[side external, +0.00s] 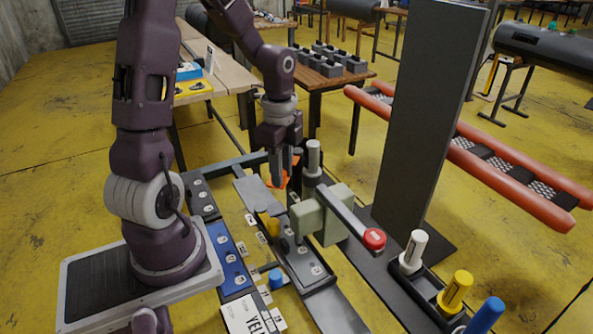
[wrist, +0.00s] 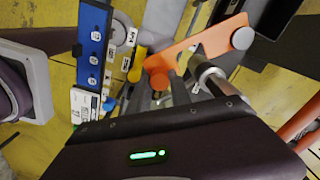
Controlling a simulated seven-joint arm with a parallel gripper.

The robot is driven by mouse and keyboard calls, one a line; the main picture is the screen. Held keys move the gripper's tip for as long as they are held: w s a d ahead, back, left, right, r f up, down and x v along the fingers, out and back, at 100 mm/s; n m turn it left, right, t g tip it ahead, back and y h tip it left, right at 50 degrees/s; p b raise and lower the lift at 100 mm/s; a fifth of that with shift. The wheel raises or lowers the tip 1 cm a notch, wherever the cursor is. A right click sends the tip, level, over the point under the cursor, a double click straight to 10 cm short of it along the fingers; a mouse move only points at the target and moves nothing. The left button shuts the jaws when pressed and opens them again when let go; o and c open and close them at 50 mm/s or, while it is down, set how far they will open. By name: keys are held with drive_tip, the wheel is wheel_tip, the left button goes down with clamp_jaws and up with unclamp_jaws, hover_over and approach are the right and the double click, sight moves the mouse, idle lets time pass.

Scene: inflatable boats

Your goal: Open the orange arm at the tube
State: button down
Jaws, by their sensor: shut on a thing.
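The orange arm (wrist: 190,45) is a flat orange bar with a grey disc at one end and a round orange knob at the other, in the wrist view. In the side view only a small part of the orange arm (side external: 295,172) shows behind my fingers. My gripper (side external: 281,172) points down and is shut on the orange arm; its fingers also show in the wrist view (wrist: 184,85). The exact contact is partly hidden. A grey upright tube (side external: 313,157) stands just right of my gripper, close to the fingers.
A pale green block with a grey lever and red knob (side external: 374,239) sits in front. White, yellow (side external: 455,291) and blue handles stand at the lower right. A tall dark panel (side external: 425,120) rises at the right. A blue labelled panel (wrist: 92,40) lies left.

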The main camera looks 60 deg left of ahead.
drive_tip(key=shift+s+a+m, duration=1.1)
drive_tip(key=shift+a+m, duration=0.3)
drive_tip(key=shift+m, duration=0.1)
drive_tip(key=shift+a, duration=0.1)
drive_tip(key=c, duration=1.5)
unclamp_jaws()
drive_tip(key=shift+o, duration=0.2)
wheel_tip(320, 180, up, 7)
